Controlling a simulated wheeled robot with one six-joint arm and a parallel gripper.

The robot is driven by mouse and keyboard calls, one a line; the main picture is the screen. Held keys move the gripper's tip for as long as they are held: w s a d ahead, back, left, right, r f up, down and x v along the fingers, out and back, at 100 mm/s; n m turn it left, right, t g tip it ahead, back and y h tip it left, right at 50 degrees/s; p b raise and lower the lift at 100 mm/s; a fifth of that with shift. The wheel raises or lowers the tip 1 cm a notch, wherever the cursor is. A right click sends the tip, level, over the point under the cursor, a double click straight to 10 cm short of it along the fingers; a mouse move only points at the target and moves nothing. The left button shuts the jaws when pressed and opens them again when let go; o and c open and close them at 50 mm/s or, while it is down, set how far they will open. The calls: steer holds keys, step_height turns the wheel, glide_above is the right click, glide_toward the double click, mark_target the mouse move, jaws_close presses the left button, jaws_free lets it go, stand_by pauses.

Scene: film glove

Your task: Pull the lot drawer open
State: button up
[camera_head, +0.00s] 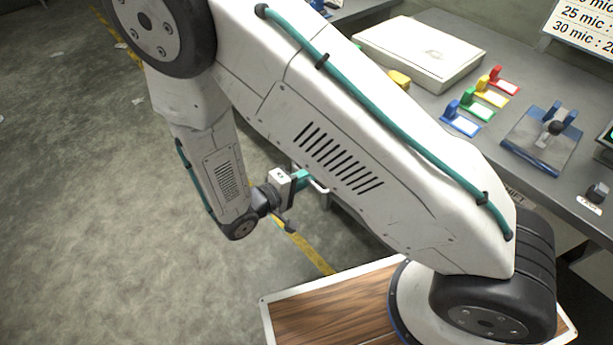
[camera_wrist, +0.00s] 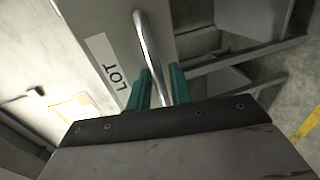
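The lot drawer (camera_wrist: 181,48) shows in the wrist view as a pale grey front with a white label reading LOT (camera_wrist: 106,62). A shiny metal bar handle (camera_wrist: 147,42) runs along it. My gripper (camera_wrist: 160,72) has its two teal fingers on either side of the handle's near end. Some space shows between the right finger and the bar, so the fingers look open around it. In the head view my gripper (camera_head: 306,182) is low by the bench front, beside a pale handle (camera_head: 319,187). My arm hides most of the drawer there.
The grey bench (camera_head: 469,150) holds a white case (camera_head: 420,50), coloured tagged blocks (camera_head: 468,116) and a blue-grey fixture (camera_head: 543,138). Grey frame bars (camera_wrist: 235,60) lie right of the drawer in the wrist view. Open concrete floor (camera_head: 90,200) lies left.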

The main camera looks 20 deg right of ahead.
steer(key=v, duration=0.8)
steer(key=shift+d, duration=0.1)
stand_by(0.6)
